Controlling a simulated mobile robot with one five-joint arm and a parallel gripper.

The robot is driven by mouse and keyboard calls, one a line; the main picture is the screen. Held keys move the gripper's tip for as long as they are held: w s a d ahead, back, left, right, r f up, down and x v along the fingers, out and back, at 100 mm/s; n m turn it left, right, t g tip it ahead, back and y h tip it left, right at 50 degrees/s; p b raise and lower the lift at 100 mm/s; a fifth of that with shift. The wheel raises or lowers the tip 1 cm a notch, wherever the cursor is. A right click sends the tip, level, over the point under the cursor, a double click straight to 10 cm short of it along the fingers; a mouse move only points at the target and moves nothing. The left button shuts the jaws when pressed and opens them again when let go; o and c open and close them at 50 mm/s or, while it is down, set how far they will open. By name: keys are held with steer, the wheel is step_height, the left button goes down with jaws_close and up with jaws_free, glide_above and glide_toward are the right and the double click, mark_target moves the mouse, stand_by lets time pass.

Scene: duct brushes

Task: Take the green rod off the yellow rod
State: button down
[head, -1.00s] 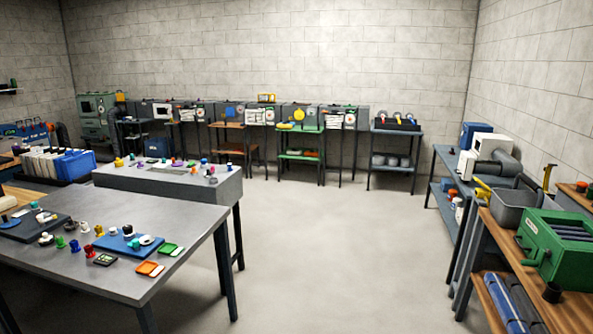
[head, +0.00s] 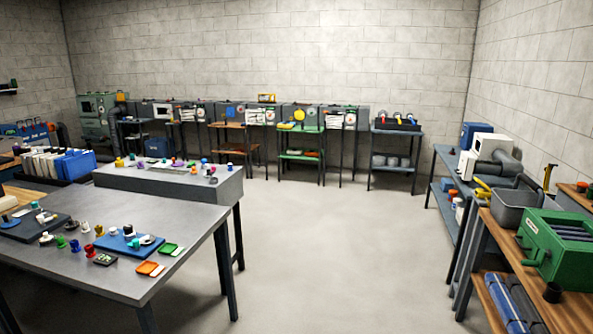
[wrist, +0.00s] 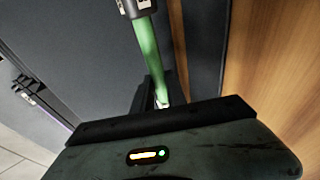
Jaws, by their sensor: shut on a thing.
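The green rod (wrist: 149,50) runs down the upper middle of the wrist view. Its far end meets a grey metal fitting (wrist: 134,6) at the top edge. My gripper (wrist: 157,93) is shut on the near end of the green rod, with its dark fingers beside it. A pale tip shows between the fingers. I cannot make out the yellow rod in the wrist view; whether the green rod is still joined to anything beyond the fitting is not shown. My gripper is not in the head view.
In the wrist view, a dark grey panel (wrist: 70,50) lies left of the rod and a wooden surface (wrist: 268,60) lies right. In the head view, a grey table (head: 150,275) with small parts is at left, a wooden bench (head: 500,245) at right, with clear floor (head: 330,250) between.

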steer(key=shift+w+d, duration=0.2)
steer(key=shift+w, duration=0.6)
steer(key=shift+w+d, duration=0.2)
steer(key=shift+w, duration=0.55)
steer(key=shift+w+d, duration=0.2)
steer(key=shift+w, duration=0.6)
steer(key=r+p, duration=0.2)
steer(key=w+r+p, duration=0.1)
steer(key=r+p, duration=0.5)
steer(key=shift+w+d+r, duration=0.1)
steer(key=shift+w+d, duration=0.1)
